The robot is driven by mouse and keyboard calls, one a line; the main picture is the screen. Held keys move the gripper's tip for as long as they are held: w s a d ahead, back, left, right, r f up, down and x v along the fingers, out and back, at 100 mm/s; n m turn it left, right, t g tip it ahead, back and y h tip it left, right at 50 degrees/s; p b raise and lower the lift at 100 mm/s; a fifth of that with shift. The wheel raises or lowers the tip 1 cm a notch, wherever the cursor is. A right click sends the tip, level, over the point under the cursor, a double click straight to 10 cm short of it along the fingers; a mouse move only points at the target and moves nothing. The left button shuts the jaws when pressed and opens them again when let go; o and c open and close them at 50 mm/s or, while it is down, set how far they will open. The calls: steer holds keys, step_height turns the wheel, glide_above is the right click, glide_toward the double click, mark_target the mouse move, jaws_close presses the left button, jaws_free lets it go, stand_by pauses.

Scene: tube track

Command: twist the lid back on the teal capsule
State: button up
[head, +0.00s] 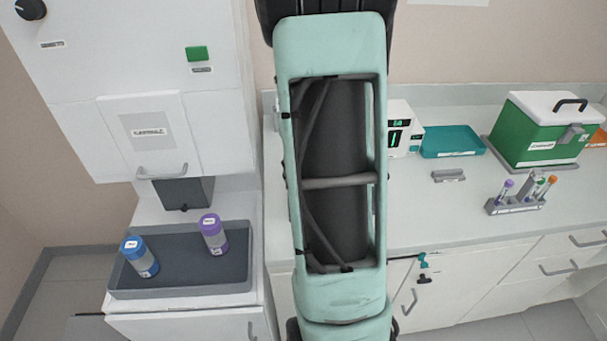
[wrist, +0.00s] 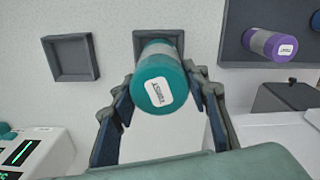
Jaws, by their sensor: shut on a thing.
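In the wrist view the teal capsule (wrist: 158,50) stands in a dark square holder on the white counter, with a grey band around its middle. Its teal lid (wrist: 158,84), with a white label reading TWIST, faces the camera and sits in line with the body. My gripper (wrist: 163,86) has one finger on each side of the lid and is shut on it. Whether a gap is left between lid and body cannot be told. In the head view my arm hides the capsule and the gripper.
An empty square holder (wrist: 72,57) is left of the capsule. A purple capsule (head: 212,234) and a blue capsule (head: 139,257) stand in a dark tray (head: 180,291) at left. A white device (head: 398,128), teal tray (head: 452,141), tube rack (head: 515,204) and green box (head: 540,135) are at right.

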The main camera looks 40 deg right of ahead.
stand_by(0.3)
steer(key=o, duration=1.5)
steer(key=n, duration=1.9)
steer(key=shift+s+a+n, duration=0.1)
steer(key=shift+a+n, duration=0.05)
steer(key=shift+n, duration=0.15)
